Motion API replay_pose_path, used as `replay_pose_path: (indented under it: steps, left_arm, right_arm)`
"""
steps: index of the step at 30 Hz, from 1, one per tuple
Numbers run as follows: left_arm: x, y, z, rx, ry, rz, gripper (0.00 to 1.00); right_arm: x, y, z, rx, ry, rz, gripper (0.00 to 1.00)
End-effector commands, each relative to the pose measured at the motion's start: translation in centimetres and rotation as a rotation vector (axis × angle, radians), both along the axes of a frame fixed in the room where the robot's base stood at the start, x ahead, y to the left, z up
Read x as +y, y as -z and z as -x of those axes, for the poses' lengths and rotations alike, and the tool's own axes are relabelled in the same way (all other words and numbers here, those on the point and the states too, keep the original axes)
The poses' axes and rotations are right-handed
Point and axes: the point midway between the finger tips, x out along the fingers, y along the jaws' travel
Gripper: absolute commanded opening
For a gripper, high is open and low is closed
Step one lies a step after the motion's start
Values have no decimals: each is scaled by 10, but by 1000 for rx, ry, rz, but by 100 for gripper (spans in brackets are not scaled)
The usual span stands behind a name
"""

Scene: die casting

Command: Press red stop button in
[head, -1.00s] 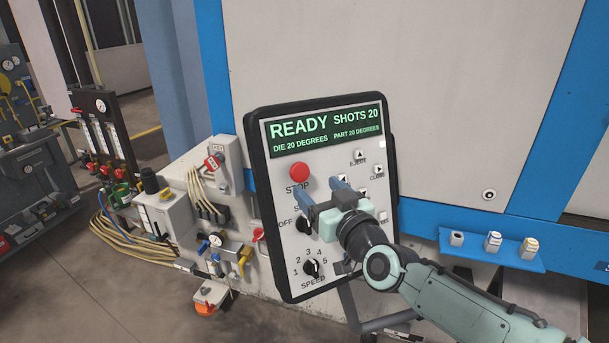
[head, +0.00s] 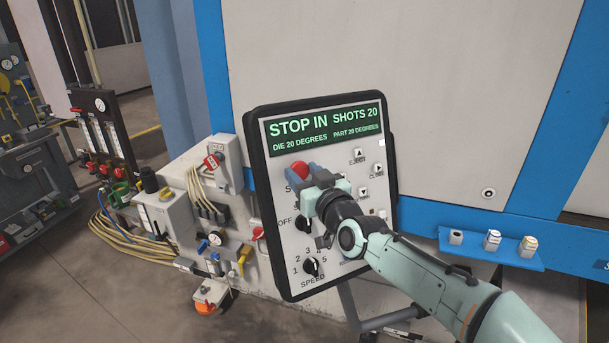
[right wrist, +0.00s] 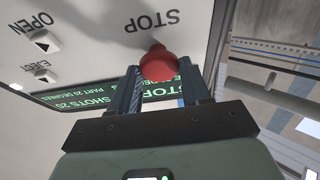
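The red stop button (head: 299,170) is on the upper left of the grey control panel (head: 345,290). The panel's green display (head: 325,130) reads "STOP IN". My right gripper (head: 304,180) is at the button, and its fingers cover part of the "STOP" label. In the right wrist view the red button (right wrist: 160,65) shows between the two spread fingertips (right wrist: 159,72). I cannot tell whether either finger touches it. The fingers are apart. My left gripper is not in view.
Below the button are an off switch (head: 303,224) and a speed knob (head: 311,267). Small arrow keys (head: 360,154) sit on the right. A blue shelf (head: 475,247) with small containers is at right. Valves and yellow hoses (head: 125,236) stand at left.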

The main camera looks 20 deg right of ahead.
Motion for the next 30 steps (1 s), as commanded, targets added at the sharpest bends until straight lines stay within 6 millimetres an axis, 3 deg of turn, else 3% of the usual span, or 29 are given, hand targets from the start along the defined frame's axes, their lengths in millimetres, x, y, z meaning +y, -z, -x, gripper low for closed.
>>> replay_pose_path:
  steps: [14, 15, 17, 26, 30]
  left_arm:
    - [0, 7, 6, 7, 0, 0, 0]
    - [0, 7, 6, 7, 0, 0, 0]
    - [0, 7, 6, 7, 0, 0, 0]
    - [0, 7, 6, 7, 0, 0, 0]
    - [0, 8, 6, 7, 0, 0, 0]
  right_arm:
    - [1, 4, -5, 0, 0, 1, 0]
    - [1, 4, -5, 1, 0, 1, 53]
    - [1, 4, -5, 1, 0, 1, 72]
    - [1, 3, -4, 0, 0, 0, 72]
    - [-1, 3, 7, -1, 0, -2, 72]
